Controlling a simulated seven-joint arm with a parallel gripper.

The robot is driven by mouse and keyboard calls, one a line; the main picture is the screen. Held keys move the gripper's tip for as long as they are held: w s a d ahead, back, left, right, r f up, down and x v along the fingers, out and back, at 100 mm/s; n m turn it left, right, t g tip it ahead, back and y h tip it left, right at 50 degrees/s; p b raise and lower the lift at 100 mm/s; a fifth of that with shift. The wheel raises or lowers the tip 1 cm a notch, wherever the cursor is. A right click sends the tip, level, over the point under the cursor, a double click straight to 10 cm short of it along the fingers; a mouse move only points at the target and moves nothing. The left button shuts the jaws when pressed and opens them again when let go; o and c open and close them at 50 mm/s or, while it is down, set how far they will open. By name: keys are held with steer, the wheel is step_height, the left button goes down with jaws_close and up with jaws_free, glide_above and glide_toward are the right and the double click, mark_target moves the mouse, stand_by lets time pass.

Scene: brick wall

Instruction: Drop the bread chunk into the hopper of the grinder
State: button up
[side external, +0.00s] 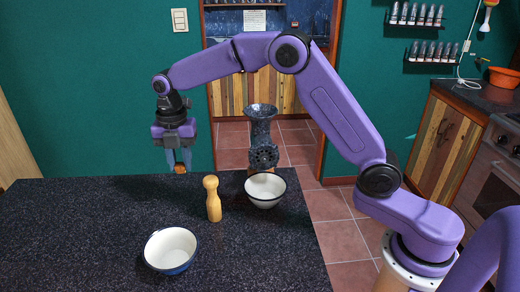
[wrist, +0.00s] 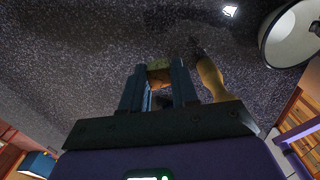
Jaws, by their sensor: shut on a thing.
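My gripper (side external: 179,160) is shut on the bread chunk (side external: 180,169), a small brown piece at the fingertips, held above the far left part of the dark counter. In the wrist view the bread chunk (wrist: 158,72) sits between the two fingers of my gripper (wrist: 158,80). The grinder (side external: 264,155) is dark speckled grey and stands upright at the counter's right far side, to the right of my gripper. Its flared hopper (side external: 262,110) is at the top; its inside is hidden from this angle. The grinder is not clearly seen in the wrist view.
A white bowl with a dark rim (side external: 265,192) stands in front of the grinder. A wooden mill (side external: 213,200) stands upright between my gripper and that bowl. A blue-and-white bowl (side external: 171,250) is near the front. The left of the counter (side external: 70,230) is clear.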

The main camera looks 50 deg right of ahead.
steer(key=s+d+r+m, duration=0.3)
steer(key=d+r+m, duration=0.2)
steer(key=d+m, duration=0.1)
steer(key=s+d+r+m, duration=0.4)
steer(key=d+r+m, duration=0.1)
steer(key=d+m, duration=0.1)
steer(key=s+d+r+m, duration=0.3)
steer(key=d+r+m, duration=0.3)
steer(key=d, duration=0.1)
steer(key=shift+s+d, duration=0.2)
steer(key=shift+d, duration=0.05)
steer(key=w+d+n, duration=0.4)
steer(key=d+n, duration=0.1)
steer(key=n, duration=1.3)
steer(key=shift+s+f, duration=0.15)
steer(key=shift+f, duration=1.2)
steer(key=shift+s+f, duration=0.1)
steer(key=shift+f, duration=1.25)
